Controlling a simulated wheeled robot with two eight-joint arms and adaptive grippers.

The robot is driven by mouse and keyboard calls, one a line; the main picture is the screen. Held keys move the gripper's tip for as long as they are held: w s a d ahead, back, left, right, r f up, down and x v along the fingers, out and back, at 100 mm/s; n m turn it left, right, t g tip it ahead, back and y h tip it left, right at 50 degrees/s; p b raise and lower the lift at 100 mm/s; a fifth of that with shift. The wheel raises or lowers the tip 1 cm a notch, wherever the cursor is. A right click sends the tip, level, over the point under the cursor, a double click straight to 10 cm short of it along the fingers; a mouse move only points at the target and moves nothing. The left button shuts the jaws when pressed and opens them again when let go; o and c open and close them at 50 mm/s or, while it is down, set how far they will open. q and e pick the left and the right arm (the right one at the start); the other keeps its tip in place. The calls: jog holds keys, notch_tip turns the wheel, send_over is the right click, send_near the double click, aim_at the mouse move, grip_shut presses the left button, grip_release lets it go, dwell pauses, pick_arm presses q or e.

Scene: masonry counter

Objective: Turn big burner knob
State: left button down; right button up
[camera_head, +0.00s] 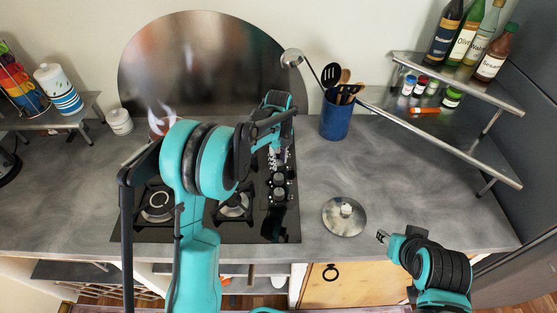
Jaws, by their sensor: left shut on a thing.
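The gas cooktop (140,229) is a black panel set in the counter, with a column of burner knobs (279,181) along its right side. My left arm reaches across the cooktop. Its gripper (279,152) points down at the far part of the knob column and is shut on a knob there. The gripper and wrist mostly hide that knob, so its angle cannot be told. My right gripper (383,237) is over the counter's front edge, apart from the cooktop; its fingers are too small to judge.
A blue utensil holder (335,120) stands right of the cooktop's far end. A round metal lid (344,216) lies on the counter. A tiered shelf (440,137) holds bottles and spice jars. The counter between lid and utensil holder is clear.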

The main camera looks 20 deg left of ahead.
pick_arm(q)
jog(key=c, duration=1.1)
grip_release()
jog(key=shift+c, duration=0.2)
jog(key=shift+r, duration=0.1)
notch_tip(320, 180, up, 12)
